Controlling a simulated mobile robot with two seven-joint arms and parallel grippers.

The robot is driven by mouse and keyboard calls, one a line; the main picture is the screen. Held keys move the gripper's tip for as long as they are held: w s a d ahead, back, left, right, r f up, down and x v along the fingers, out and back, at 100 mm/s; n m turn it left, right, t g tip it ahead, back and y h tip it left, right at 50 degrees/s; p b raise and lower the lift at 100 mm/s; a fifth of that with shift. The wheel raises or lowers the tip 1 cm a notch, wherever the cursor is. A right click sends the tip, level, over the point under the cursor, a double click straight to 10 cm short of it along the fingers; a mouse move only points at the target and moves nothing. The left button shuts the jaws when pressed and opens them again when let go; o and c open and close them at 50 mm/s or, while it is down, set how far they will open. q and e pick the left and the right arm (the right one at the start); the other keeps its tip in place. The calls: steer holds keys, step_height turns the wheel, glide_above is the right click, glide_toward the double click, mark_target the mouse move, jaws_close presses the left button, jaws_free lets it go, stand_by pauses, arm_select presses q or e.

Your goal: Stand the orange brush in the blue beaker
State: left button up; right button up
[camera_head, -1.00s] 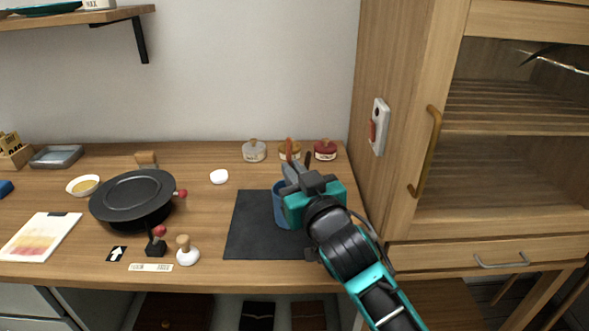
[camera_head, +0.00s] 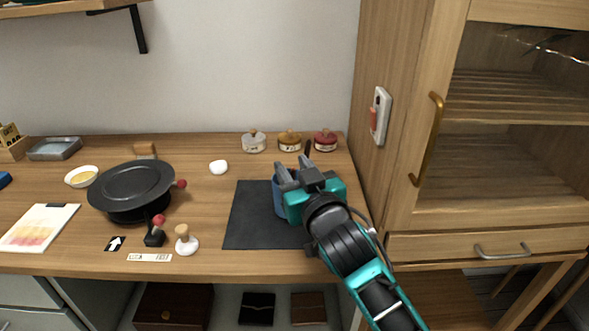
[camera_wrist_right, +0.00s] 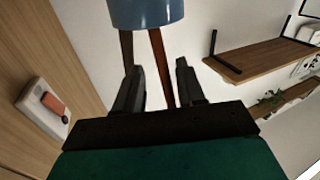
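The blue beaker (camera_head: 279,199) stands upright on the dark mat (camera_head: 250,221), partly hidden by my right gripper. It shows upside down at the top of the right wrist view (camera_wrist_right: 145,12). Two handles rise from it there. The reddish-brown one (camera_wrist_right: 160,68), seemingly the orange brush, runs between my fingers without visible contact. A darker handle (camera_wrist_right: 126,50) stands beside it, partly behind a finger; its dark tip (camera_head: 307,147) shows in the head view. My right gripper (camera_head: 294,168) is open just above the beaker. The brush's lower end is hidden. My left gripper is out of view.
A black pan (camera_head: 131,187) and white-based stamp (camera_head: 186,240) are to the left. A wooden cabinet (camera_head: 402,160) borders the right. The mat's left part is clear.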

steer(key=v, duration=1.3)
stand_by(0.7)
steer(key=s+d+f+m+g+h, duration=0.2)
steer(key=s+d+f+g+h, duration=0.3)
steer(key=d+f, duration=0.45)
steer(key=s+d+f+m+g+h, duration=0.1)
steer(key=s+d+f+g, duration=0.3)
steer(key=s, duration=0.3)
steer(key=s+d+f+g, duration=0.2)
steer(key=s+f+g, duration=0.2)
steer(key=s+f, duration=0.25)
steer(key=w+a+f+t+y+p, duration=0.1)
steer(key=w+a+f+t+p, duration=0.1)
steer(key=w+f+t, duration=0.4)
steer(key=shift+w+a+f+n+t, duration=0.15)
steer(key=shift+a+f+n+t, duration=0.2)
steer(key=shift+a, duration=0.25)
steer(key=shift+r, duration=0.1)
